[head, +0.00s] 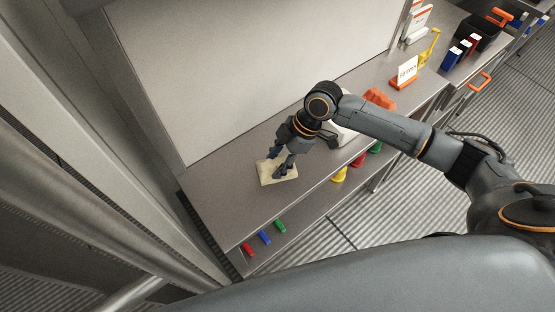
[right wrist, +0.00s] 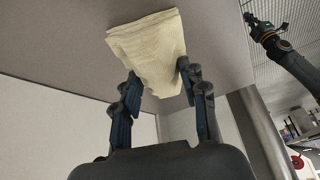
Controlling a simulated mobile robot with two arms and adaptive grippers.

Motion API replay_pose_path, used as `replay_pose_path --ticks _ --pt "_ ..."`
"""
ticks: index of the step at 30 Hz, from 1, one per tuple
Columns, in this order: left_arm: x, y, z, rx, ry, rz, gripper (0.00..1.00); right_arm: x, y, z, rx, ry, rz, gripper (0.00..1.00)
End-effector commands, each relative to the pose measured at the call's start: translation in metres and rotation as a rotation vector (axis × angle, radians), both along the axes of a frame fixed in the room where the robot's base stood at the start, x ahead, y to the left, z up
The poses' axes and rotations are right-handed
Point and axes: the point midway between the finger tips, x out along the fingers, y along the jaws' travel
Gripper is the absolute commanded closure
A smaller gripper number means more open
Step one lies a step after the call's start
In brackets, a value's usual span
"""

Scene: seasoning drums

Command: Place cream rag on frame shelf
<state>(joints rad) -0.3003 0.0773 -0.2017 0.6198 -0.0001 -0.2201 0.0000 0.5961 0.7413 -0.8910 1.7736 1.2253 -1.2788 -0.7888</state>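The cream rag (head: 277,176) is a folded, pale cloth at the near left end of the grey upper shelf (head: 228,207) of the metal frame. My right gripper (head: 281,166) is over it, pointing down. In the right wrist view the rag (right wrist: 150,42) reaches in between the fingertips (right wrist: 160,78), which touch its two sides, and its near part narrows there. Whether it is lifted clear of the shelf is hard to tell. My left arm shows small at the upper right of the right wrist view, with its gripper (right wrist: 250,20) far from the rag.
Behind my right wrist stand an orange thing (head: 379,98) and a sign on an orange base (head: 405,75). Below, a lower shelf holds red, blue and green pieces (head: 264,237) and coloured cups (head: 339,174). A pale panel (head: 240,70) closes the back.

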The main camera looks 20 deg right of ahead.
Motion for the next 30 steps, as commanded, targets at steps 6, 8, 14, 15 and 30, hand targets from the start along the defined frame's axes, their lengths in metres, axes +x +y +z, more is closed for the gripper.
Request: replay_pose_path --ticks 6,8,14,15,30 --pt "0.0 0.002 -0.001 0.002 0.0 -0.001 1.0 0.001 -0.003 0.006 0.0 -0.002 -0.001 0.58" --pt "0.0 0.002 -0.003 0.002 0.0 -0.001 1.0 0.001 -0.006 0.012 -0.001 -0.001 -0.002 0.58" --pt "0.001 0.003 -0.012 0.003 -0.001 0.0 1.0 0.0 -0.025 0.049 -0.001 -0.005 -0.001 0.58" --pt "0.001 0.003 -0.013 0.003 -0.001 0.0 1.0 -0.001 -0.028 0.057 -0.001 -0.004 0.0 0.58" --pt "0.001 0.003 -0.021 0.004 -0.001 0.001 1.0 -0.003 -0.053 0.11 0.0 0.0 0.001 0.58"
